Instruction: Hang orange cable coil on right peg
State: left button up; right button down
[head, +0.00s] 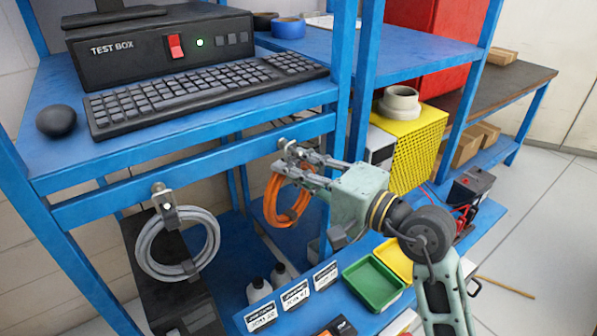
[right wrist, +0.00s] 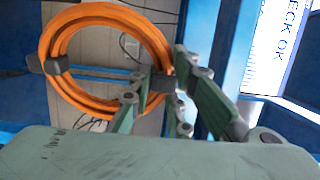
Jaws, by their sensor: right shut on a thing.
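The orange cable coil (head: 271,208) is upright below the blue crossbar in the head view. It also shows in the right wrist view (right wrist: 62,38), with a dark strap at each side. My right gripper (head: 290,167) is shut on the coil at one dark strap; its fingers (right wrist: 155,84) cover part of that strap. The right peg (head: 284,145) is on the crossbar, just above the fingertips. The fingers partly hide the area, so I cannot tell whether the coil touches the peg. My left gripper is not in view.
A grey cable coil (head: 143,255) hangs from the left peg (head: 159,188). The blue shelf above holds a test box (head: 130,45) and keyboard (head: 200,93). Below are bottles, labels, and a green tray (head: 372,284). A blue post stands close behind my right gripper.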

dwell(0.4)
jog(key=c, duration=1.6)
grip_release()
jog(key=shift+o, duration=0.2)
jog(key=shift+s+d, duration=0.1)
